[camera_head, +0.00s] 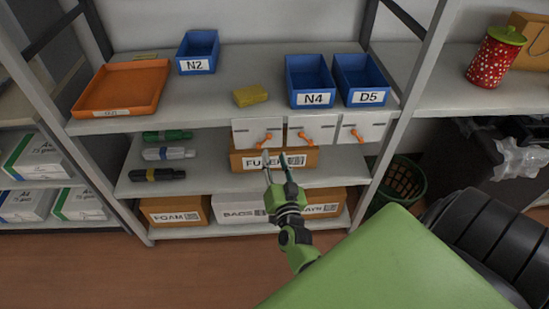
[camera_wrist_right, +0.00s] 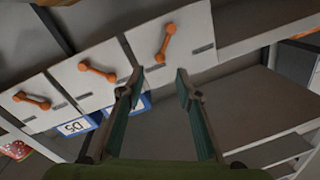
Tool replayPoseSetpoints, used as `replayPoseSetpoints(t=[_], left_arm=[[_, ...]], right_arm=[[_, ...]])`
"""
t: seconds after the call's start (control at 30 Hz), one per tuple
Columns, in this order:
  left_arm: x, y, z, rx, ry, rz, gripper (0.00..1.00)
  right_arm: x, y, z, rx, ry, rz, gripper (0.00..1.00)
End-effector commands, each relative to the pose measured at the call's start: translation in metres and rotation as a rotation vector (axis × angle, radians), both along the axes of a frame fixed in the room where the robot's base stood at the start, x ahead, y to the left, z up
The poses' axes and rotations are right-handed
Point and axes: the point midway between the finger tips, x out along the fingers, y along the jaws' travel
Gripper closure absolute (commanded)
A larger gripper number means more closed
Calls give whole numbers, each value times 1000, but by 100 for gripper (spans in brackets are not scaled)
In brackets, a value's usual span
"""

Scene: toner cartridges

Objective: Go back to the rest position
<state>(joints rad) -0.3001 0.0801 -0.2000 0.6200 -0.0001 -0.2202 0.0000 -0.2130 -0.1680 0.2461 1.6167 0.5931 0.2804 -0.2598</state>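My right gripper (camera_head: 275,156) reaches up from my green body in front of the white drawers. In the right wrist view its two fingers (camera_wrist_right: 160,78) are apart with nothing between them. The drawers have orange handles; the nearest is the left one (camera_head: 267,139) in the head view, just above the fingertips. The same drawer row shows in the right wrist view, with a handle (camera_wrist_right: 166,42) beyond the fingertips, apart from them. All three drawers look shut. My left gripper is in neither view.
A shelf (camera_head: 160,124) holds an orange tray (camera_head: 124,87), blue bins (camera_head: 309,80) and a yellow block (camera_head: 250,95). Below are green, grey and black cartridges (camera_head: 165,154) and the FUSER box (camera_head: 248,160). A waste basket (camera_head: 404,181) stands right. Floor (camera_head: 210,270) is clear at front left.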

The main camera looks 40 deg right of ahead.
Motion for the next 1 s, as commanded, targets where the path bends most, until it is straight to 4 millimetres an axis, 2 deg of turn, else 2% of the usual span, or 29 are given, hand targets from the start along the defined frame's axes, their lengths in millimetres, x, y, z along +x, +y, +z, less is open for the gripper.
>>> replayPoseSetpoints(t=[0.33,0.37,0.47,0.57,0.63,0.7,0.77,0.8,0.87,0.9,0.97,1.0], left_arm=[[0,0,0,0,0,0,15],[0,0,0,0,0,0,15],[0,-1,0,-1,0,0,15],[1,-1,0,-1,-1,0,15],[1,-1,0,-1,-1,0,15],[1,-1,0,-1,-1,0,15],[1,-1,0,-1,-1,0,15],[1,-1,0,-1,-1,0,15],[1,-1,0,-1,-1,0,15],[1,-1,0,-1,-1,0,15],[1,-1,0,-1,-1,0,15],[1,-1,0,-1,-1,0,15]], right_arm=[[0,2,-4,0,8,5,68],[1,4,-8,0,17,12,68],[1,20,-37,-3,81,60,68],[-5,48,-90,-8,203,145,68],[-18,72,-137,-14,311,219,68],[-36,94,-183,-23,422,291,68],[-56,111,-221,-31,517,350,68],[-73,121,-246,-37,582,390,68],[-100,133,-281,-46,678,444,68],[-120,140,-303,-54,743,480,68],[-154,148,-335,-65,840,530,68],[-177,153,-354,-75,905,563,68]])
